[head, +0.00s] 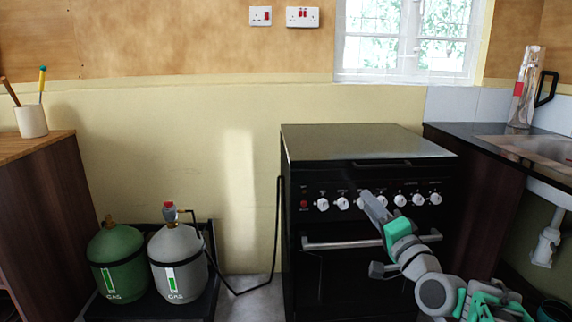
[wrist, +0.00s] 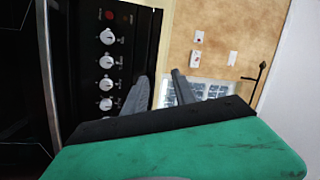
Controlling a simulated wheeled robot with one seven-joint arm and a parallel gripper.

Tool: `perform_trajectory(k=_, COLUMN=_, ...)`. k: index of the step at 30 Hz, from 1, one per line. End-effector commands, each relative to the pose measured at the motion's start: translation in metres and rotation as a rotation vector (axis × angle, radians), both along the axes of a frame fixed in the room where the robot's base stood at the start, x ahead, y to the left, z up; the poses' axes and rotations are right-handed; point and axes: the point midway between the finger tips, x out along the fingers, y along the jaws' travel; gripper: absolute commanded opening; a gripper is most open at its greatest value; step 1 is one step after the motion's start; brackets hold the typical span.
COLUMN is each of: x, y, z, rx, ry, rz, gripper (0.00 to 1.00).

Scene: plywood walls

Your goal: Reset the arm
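My gripper (head: 372,204) is raised in front of the black stove (head: 370,145), close to its row of white knobs in the head view. In the wrist view, the two grey fingers of my gripper (wrist: 158,88) stand apart with nothing between them. The stove front with its white knobs (wrist: 106,62) fills the left of the wrist view. My arm reaches up from the lower right of the head view. I cannot tell whether the fingertips touch a knob.
A silver oven handle (head: 340,243) crosses the stove front behind my arm. A dark counter with a sink (head: 535,150) stands at right. A green gas cylinder (head: 117,262) and a grey one (head: 178,262) stand at left. A wooden cabinet (head: 45,215) is far left.

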Motion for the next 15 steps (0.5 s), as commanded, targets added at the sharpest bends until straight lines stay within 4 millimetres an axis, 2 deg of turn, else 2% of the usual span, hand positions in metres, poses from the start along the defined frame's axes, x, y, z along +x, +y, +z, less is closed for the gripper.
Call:
perform_trajectory(k=1, x=-0.001, y=0.014, z=0.02, rx=-0.063, ry=0.037, rz=0.012, gripper=0.33)
perform_trajectory(k=5, x=-0.008, y=0.046, z=0.031, rx=-0.276, ry=0.176, rz=0.046, gripper=0.33)
perform_trajectory(k=8, x=-0.026, y=0.068, z=0.041, rx=-0.489, ry=0.32, rz=0.086, gripper=0.33)
perform_trajectory(k=11, x=-0.059, y=0.079, z=0.048, rx=-0.701, ry=0.478, rz=0.139, gripper=0.33)
perform_trajectory(k=14, x=-0.102, y=0.079, z=0.058, rx=-0.892, ry=0.638, rz=0.199, gripper=0.33)
perform_trajectory(k=15, x=-0.122, y=0.077, z=0.064, rx=-0.96, ry=0.704, rz=0.228, gripper=0.33)
